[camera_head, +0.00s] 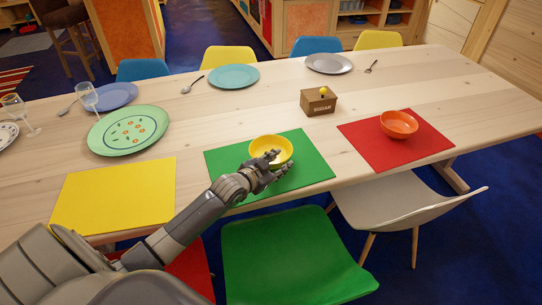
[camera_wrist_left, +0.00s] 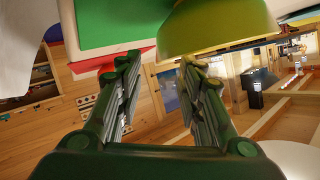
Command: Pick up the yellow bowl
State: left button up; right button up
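The yellow bowl (camera_head: 266,144) stands upright on the green placemat (camera_head: 305,160), near the middle of the table's front side. My left gripper (camera_head: 273,162) is at the bowl's near right side and covers part of its rim. In the left wrist view, the two fingers (camera_wrist_left: 159,63) are spread apart with a gap between them. The yellow bowl (camera_wrist_left: 215,24) fills the top there, just beyond the right fingertip. I cannot tell whether a finger touches it. My right gripper is in neither view.
A red placemat (camera_head: 420,150) with an orange bowl (camera_head: 399,124) lies right. A sugar box (camera_head: 318,102) stands behind the green mat. A yellow placemat (camera_head: 115,197) and green plate (camera_head: 128,130) are left. Green (camera_head: 290,255) and white (camera_head: 400,205) chairs stand at the front edge.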

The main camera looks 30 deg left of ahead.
aim_at(287, 157)
pick_arm(q)
jog(key=shift+x, duration=2.8)
grip_shut()
jog(key=shift+r, duration=0.15)
